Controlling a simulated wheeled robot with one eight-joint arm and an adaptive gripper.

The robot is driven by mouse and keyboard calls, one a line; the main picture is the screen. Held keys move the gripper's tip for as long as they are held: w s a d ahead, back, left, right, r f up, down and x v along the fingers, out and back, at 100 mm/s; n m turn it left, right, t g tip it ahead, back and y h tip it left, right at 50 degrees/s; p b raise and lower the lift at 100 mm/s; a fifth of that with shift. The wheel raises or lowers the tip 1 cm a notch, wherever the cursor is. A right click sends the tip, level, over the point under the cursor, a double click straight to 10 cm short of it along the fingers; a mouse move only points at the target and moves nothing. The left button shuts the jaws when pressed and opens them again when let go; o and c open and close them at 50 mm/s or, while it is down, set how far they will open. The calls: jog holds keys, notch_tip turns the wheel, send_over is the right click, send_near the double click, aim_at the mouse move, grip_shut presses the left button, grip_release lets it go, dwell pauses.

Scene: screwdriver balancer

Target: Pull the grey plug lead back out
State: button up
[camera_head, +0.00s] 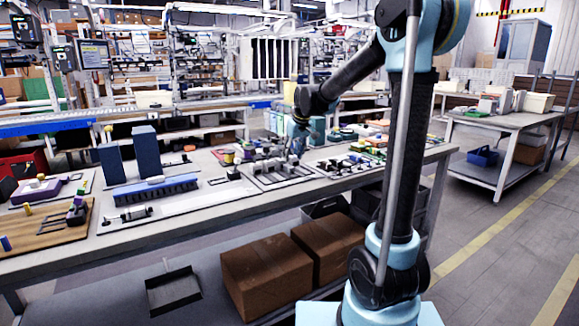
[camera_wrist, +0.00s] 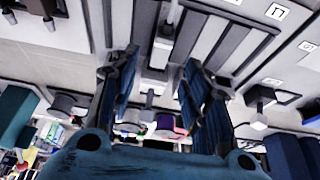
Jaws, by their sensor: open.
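My gripper (camera_wrist: 160,60) is open, with one dark blue finger on each side of the wrist view. Between the fingers is a pale grey plug (camera_wrist: 162,48) with a thin lead (camera_wrist: 173,14) running up from it. It lines up with a grey block in a dark-framed fixture. A gap shows between the plug and each finger; I cannot tell how far the plug sits in its socket. In the head view my gripper (camera_head: 299,138) is over the board of grey blocks (camera_head: 272,168), and the plug is too small to make out there.
Another small connector (camera_wrist: 259,122) lies right of the fingers. In the head view two blue upright blocks (camera_head: 147,153) and a blue brush-like strip (camera_head: 155,190) stand on the workbench (camera_head: 230,213), left of the board. Several small parts lie to its right.

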aim_at(292, 167)
jog(key=shift+x, duration=3.05)
grip_shut()
jog(key=c, duration=0.6)
grip_release()
jog(key=shift+c, duration=0.2)
grip_shut()
jog(key=shift+s+d, duration=0.65)
jog(key=shift+s, duration=0.4)
